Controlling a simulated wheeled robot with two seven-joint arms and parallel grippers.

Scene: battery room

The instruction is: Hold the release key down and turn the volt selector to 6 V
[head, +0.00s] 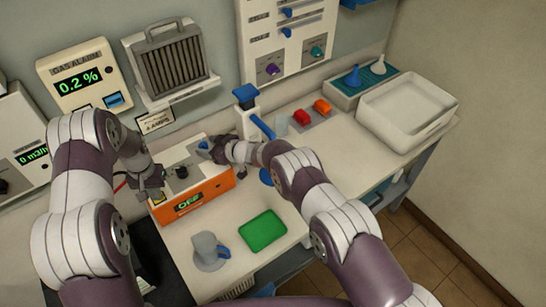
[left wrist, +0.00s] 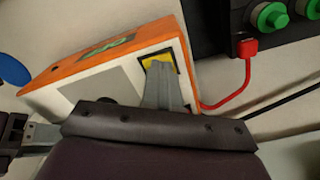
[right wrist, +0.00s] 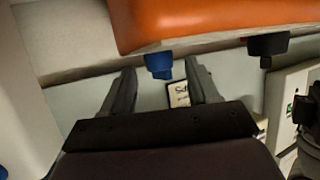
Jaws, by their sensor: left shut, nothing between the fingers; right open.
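The orange charger box (head: 212,187) with a pale top stands on the bench; its front display reads OFF. A yellow key (left wrist: 153,60) is at one end of its top. My left gripper (head: 157,196) is shut and empty, its fingertips over the yellow key; whether the key is pressed cannot be told. A black knob (head: 182,172) and a blue knob (head: 203,146) sit on the box top; no label shows which is the volt selector. My right gripper (right wrist: 160,77) is open, its fingers on either side of the blue knob (right wrist: 158,65), not visibly gripping it.
A blue-topped stand (head: 246,97) is behind my right gripper. Red and orange blocks (head: 302,117) and a white tray (head: 408,105) are farther right. A red cable (left wrist: 228,98) runs beside the box.

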